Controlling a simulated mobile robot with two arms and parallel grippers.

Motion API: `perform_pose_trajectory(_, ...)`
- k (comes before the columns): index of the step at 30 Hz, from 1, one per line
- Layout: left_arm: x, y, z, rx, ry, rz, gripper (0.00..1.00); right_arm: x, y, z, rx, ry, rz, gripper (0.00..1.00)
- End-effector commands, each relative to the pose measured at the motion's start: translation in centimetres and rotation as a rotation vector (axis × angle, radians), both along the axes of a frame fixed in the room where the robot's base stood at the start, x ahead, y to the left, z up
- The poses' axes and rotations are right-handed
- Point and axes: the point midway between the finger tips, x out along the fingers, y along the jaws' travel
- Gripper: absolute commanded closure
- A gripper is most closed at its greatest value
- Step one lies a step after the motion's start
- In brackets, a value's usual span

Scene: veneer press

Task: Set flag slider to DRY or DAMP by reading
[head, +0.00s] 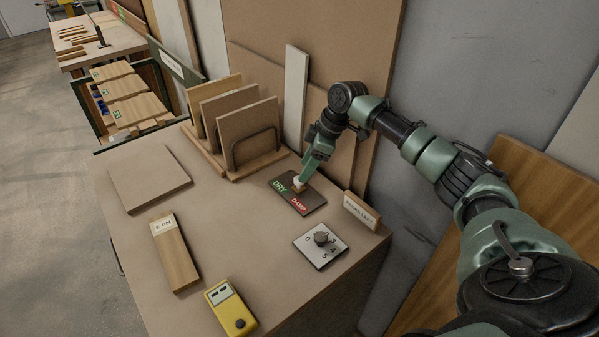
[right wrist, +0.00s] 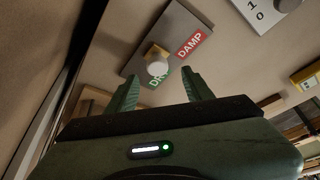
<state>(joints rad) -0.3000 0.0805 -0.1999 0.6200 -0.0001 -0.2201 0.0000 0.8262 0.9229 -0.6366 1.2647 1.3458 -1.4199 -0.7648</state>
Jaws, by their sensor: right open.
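The flag slider is a dark plate (head: 313,186) with a green DRY label (head: 279,186) and a red DAMP label (head: 299,205).
A numbered dial (head: 320,246) and a small wooden sign (head: 361,211) are near the bench's right edge. A rack of upright panels (head: 245,140) stands behind the slider. A flat square panel (head: 148,178) lies at left. The bench middle is clear.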

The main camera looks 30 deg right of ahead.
Motion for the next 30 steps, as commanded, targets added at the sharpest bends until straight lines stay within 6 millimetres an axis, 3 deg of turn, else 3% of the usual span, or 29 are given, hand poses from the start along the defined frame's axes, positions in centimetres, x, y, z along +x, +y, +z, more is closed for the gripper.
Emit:
perform_pose_trajectory(9, 0.0, -0.1, 1.0, -0.001, 0.0, 0.0, 0.24, 0.9, 1.1, -3.5, 0.0, 0.002, -0.001, 0.48)
perform_pose_trajectory(18, 0.0, -0.1, 1.0, -0.001, 0.0, 0.0, 0.24, 1.0, 1.1, -3.9, -0.001, 0.0, -0.001, 0.48)
perform_pose_trajectory(20, 0.0, -0.1, 1.0, -0.001, 0.0, 0.0, 0.24, 1.0, 1.1, -3.9, -0.001, 0.0, -0.001, 0.62)
perform_pose_trajectory(24, 0.0, -0.1, 1.0, -0.001, 0.0, 0.0, 0.24, 1.0, 1.1, -3.9, -0.001, 0.0, -0.001, 1.0)
perform_pose_trajectory(30, 0.0, -0.1, 1.0, -0.001, -0.001, 0.0, 0.24, 1.0, 1.1, -3.9, -0.001, 0.001, -0.002, 1.0)
